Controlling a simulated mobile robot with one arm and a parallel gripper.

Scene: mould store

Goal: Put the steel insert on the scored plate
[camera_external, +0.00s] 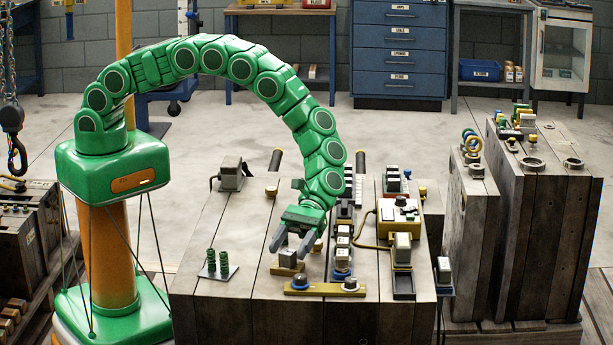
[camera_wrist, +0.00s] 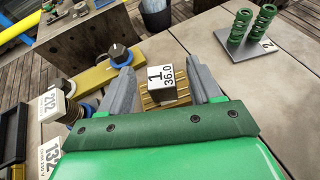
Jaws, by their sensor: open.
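A small steel block (camera_wrist: 160,78) marked "1 36.0" lies between the two fingers of my gripper (camera_wrist: 161,66) in the wrist view. The block (camera_external: 288,258) also shows on the bench in the external view, just under the fingertips. A brass-coloured piece with parallel grooves (camera_wrist: 158,101) shows below the block, which seems to rest on it. It may be the scored plate; I cannot tell for sure. My gripper (camera_external: 290,249) is open, its fingers on either side of the block, with no clear contact.
A small plate (camera_external: 218,273) with two green springs (camera_external: 223,261) is to the left. A row of labelled blocks (camera_external: 342,254) and a yellow box (camera_external: 398,214) stand to the right.

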